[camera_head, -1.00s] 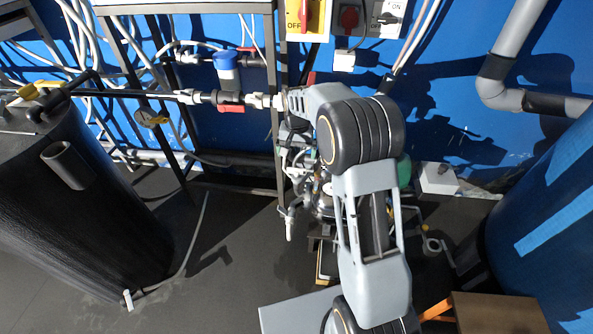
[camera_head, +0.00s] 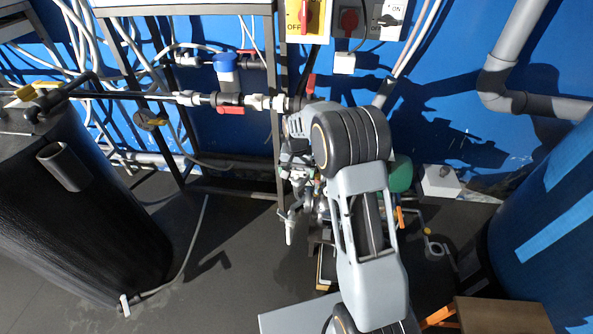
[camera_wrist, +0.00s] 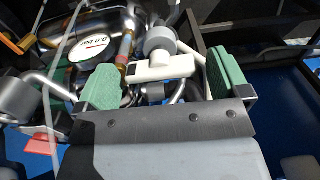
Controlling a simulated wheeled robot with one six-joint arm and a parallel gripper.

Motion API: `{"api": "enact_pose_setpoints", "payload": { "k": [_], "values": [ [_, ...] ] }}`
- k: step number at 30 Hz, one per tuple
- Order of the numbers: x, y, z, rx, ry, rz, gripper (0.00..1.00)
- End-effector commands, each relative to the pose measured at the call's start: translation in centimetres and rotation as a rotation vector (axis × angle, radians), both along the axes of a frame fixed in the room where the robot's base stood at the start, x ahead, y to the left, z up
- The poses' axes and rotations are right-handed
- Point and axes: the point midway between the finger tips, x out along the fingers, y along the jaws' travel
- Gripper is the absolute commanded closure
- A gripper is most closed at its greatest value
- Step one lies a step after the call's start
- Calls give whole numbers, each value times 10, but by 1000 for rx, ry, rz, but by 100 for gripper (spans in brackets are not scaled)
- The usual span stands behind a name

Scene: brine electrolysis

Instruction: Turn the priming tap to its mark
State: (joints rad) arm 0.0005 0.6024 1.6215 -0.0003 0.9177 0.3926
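In the wrist view my gripper (camera_wrist: 165,78) is open, with its two green pads wide apart. A pale tap-like fitting (camera_wrist: 160,69) with a grey round cap lies between and beyond the pads. I cannot tell for sure that it is the priming tap, and no mark can be made out. No pad is clearly seen to touch it. In the head view my arm hides most of the pump and pipework (camera_head: 300,190) around my gripper, and the fingertips cannot be made out there.
A steel frame post (camera_head: 280,100) stands close to my wrist. A black tank (camera_head: 90,210) stands left and a blue tank (camera_head: 545,220) right.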

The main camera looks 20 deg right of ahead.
Motion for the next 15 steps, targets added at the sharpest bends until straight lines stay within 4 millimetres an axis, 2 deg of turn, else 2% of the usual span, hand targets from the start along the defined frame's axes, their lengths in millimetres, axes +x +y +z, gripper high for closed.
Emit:
{"api": "enact_pose_setpoints", "payload": {
  "k": [2,13,15],
  "values": [
    [0,0,0,0,0,0,14],
    [0,0,0,0,0,0,49],
    [0,0,0,0,0,0,51]
  ]
}}
